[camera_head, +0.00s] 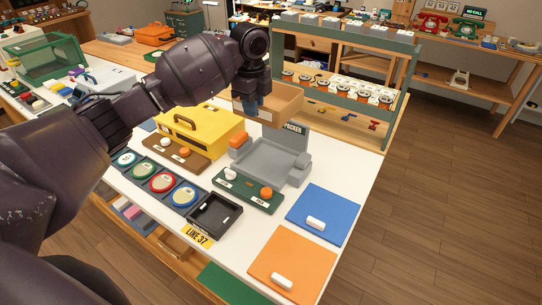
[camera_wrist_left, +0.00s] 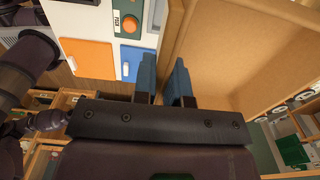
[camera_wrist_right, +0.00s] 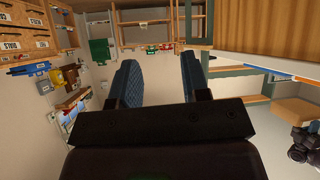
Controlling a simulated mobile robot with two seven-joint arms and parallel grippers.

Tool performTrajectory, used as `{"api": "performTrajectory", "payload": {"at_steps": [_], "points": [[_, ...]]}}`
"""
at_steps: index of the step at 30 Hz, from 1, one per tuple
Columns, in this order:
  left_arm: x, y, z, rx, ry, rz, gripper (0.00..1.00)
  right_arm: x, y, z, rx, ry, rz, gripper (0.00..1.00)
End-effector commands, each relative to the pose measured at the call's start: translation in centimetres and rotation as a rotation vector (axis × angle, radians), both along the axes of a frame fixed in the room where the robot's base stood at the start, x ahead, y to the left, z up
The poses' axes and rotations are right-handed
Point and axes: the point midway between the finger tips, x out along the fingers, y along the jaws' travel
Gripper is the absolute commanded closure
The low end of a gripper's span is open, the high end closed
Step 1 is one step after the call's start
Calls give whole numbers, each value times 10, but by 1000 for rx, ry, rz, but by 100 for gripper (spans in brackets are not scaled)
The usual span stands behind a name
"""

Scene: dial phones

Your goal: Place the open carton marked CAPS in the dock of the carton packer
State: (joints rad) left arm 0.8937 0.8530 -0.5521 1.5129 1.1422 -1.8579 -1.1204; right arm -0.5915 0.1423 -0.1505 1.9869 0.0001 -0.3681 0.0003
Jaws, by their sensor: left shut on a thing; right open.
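The open brown carton (camera_head: 280,101) is in the air behind the grey carton packer (camera_head: 268,163) in the head view. Its inside (camera_wrist_left: 240,45) fills the upper right of the left wrist view. No CAPS marking can be read on it. My left gripper (camera_head: 257,108) is shut on one wall of the carton, with a blue finger on each side of it. The packer's grey dock appears empty; a sign ending in "PACKER" stands at its back. My right gripper (camera_wrist_right: 157,78) is open and empty in the right wrist view, out of the head view.
A yellow box (camera_head: 205,130) stands left of the packer. In front are a green panel with knobs (camera_head: 247,190) and a black tray (camera_head: 214,213). Blue (camera_head: 323,214) and orange (camera_head: 290,264) panels lie to the right. A green-framed rack (camera_head: 345,65) stands behind the carton.

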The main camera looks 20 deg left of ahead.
Motion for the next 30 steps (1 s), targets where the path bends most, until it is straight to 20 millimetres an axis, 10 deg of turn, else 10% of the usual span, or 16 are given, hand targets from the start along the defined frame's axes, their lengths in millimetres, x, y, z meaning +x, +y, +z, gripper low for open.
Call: {"api": "performTrajectory", "payload": {"at_steps": [18,30], "points": [[-1,0,-122,0,4,-1,100,-13,-2,-22,-3,33,-3,57],[-1,0,-153,0,2,-1,100,-3,0,-19,-2,12,2,57]]}}
